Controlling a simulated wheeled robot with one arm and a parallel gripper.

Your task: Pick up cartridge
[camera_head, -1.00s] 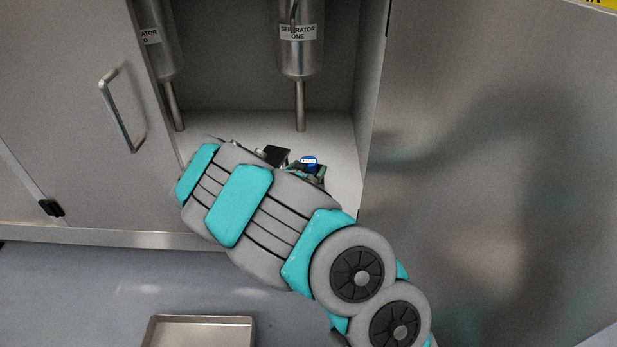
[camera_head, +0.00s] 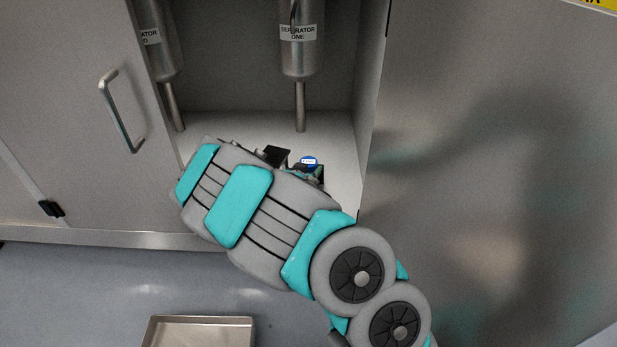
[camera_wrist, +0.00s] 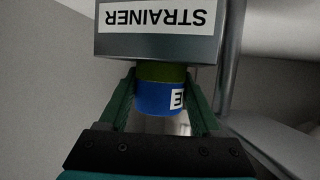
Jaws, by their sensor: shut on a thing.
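The cartridge (camera_wrist: 158,98) is blue with a white label and an olive-green band at one end. It sits between the two dark green fingers of my gripper (camera_wrist: 161,82) in the wrist view, and the fingers are shut on it. Its green end meets a grey metal block marked STRAINER (camera_wrist: 155,43); I cannot tell whether it is still seated there. In the head view the blue cartridge (camera_head: 308,162) shows just beyond my wrist, inside the open cabinet. My arm hides most of my gripper in that view.
Two metal vessels hang in the cabinet, one marked SEPARATOR ONE (camera_head: 300,50). A thin pipe (camera_head: 300,105) runs down from it. The cabinet door (camera_head: 60,120) and side wall flank the opening. A metal tray (camera_head: 199,332) lies on the floor at the bottom.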

